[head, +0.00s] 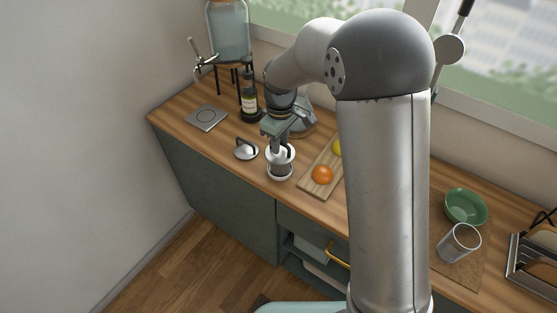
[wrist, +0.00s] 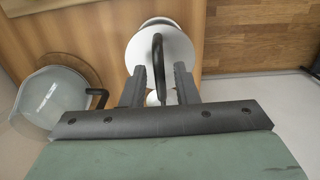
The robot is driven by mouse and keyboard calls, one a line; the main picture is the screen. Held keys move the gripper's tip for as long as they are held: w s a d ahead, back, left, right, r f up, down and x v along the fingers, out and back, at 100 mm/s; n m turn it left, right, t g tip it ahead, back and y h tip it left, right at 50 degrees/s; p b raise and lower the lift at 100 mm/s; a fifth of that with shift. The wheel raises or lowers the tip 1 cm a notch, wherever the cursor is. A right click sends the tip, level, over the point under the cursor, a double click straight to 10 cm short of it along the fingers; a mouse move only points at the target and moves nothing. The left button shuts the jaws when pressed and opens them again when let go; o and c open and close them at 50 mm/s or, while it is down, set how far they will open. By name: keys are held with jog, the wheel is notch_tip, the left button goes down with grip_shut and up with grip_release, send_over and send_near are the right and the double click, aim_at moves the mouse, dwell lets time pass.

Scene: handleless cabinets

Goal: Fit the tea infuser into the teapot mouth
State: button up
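The tea infuser (head: 280,170) stands upright on the counter near its front edge, with a white rim, a grey body and a white base. In the wrist view its white round top (wrist: 178,48) carries a black looped handle (wrist: 158,60). My gripper (head: 281,148) is directly above it, pointing down. In the wrist view my gripper's fingers (wrist: 160,75) are apart on either side of the handle, with gaps visible. The pale glass teapot (wrist: 52,98) with a black handle stands at the left in that view. In the head view my gripper partly hides the teapot (head: 303,122); its mouth is not clear.
A silver lid (head: 246,150) with a black handle lies left of the infuser. A cutting board (head: 318,182) with an orange (head: 322,174) is close on the right. A dark bottle (head: 249,105), a drink dispenser (head: 228,32) and a square plate (head: 206,117) stand behind and left.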

grip_shut()
jog(key=shift+r, duration=0.1)
notch_tip(320, 180, up, 10)
jog(key=p, duration=0.6)
jog(key=shift+p, duration=0.35)
dwell(0.5)
